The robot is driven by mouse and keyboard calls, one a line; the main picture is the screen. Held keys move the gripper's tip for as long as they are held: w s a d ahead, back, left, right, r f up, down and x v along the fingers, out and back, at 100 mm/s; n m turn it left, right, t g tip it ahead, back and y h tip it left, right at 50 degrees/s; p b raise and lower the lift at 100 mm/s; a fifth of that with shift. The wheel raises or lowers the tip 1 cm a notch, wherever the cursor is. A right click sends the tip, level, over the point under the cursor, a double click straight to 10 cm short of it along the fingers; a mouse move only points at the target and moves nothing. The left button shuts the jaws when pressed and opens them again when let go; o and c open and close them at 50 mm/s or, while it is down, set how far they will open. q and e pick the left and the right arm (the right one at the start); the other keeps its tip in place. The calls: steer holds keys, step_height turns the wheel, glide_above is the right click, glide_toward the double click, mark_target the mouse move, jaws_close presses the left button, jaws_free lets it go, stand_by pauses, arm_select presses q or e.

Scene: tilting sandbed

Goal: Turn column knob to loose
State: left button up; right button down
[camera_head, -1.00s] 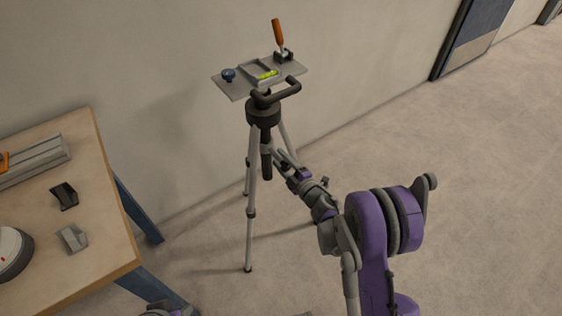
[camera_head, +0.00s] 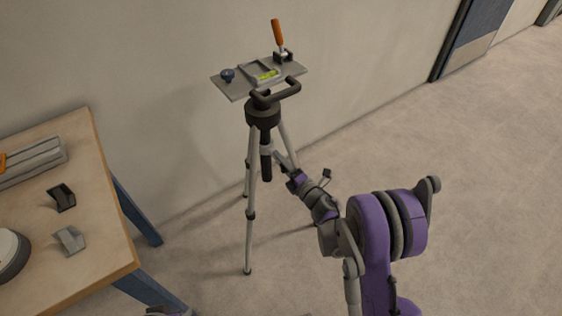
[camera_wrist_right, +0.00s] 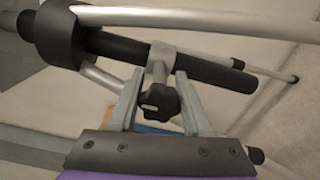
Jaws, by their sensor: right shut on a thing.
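A tripod stands by the wall, with a dark centre column (camera_head: 266,165) hanging between its grey legs. In the right wrist view, the dark, lobed column knob (camera_wrist_right: 160,98) sits on a grey collar (camera_wrist_right: 160,63) around the column (camera_wrist_right: 200,69). My right gripper (camera_wrist_right: 158,100) has its two grey fingers on either side of this knob and is shut on it. In the head view my right gripper (camera_head: 278,156) reaches the column from the right, below the tripod head; the knob is too small to make out there.
The tripod carries a tilted plate (camera_head: 232,88) with a blue knob (camera_head: 228,75), a yellow-green level (camera_head: 268,75) and an orange-handled clamp (camera_head: 278,34). A wooden table (camera_head: 105,235) with several parts stands at left. The floor at right is clear.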

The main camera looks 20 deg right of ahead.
stand_by(0.3)
steer(key=shift+c, duration=1.8)
jaws_free()
steer(key=p+v, duration=0.1)
steer(key=v, duration=1)
steer(key=shift+r, duration=0.1)
